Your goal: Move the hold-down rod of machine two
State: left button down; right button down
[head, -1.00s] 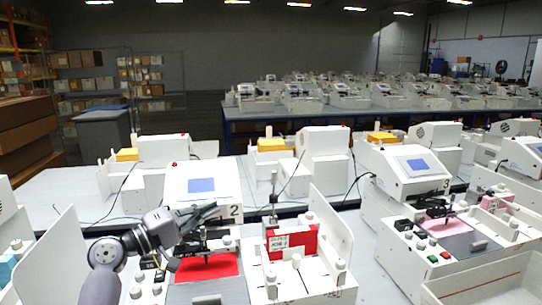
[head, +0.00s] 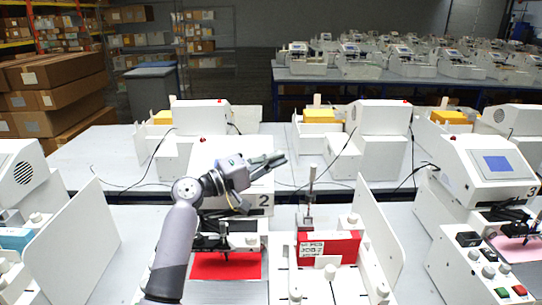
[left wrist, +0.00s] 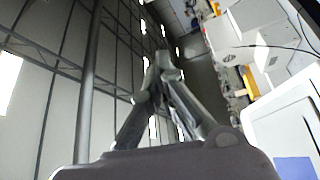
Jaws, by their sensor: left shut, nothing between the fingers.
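Machine two (head: 264,199), a white plotter marked 2, stands at the middle of the front table. A red sheet (head: 226,266) lies on its bed under a black pen carriage (head: 212,243). To the right, a thin upright metal rod (head: 311,181) stands behind a red box (head: 342,248) labelled JOB-2; I cannot tell for sure whether this is the hold-down rod. My left gripper (head: 279,159) is raised in front of machine two's upper body, hiding its screen, shut and empty. Its closed fingers (left wrist: 164,70) show in the left wrist view. My right gripper is not in view.
Machine three (head: 487,172) stands at the right. White upright panels (head: 78,240) and (head: 378,232) flank the work area. More white machines (head: 381,135) stand on the table behind. Bare table shows left of machine two.

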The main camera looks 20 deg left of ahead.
pick_arm(q)
jog(key=p+x, duration=0.3)
jog(key=x, duration=0.3)
jog(key=s+d+p, duration=0.1)
jog(key=s+d+f+p, duration=0.1)
jog(key=s, duration=0.1)
jog(key=shift+d+f, duration=0.1)
jog(key=shift+w, duration=0.1)
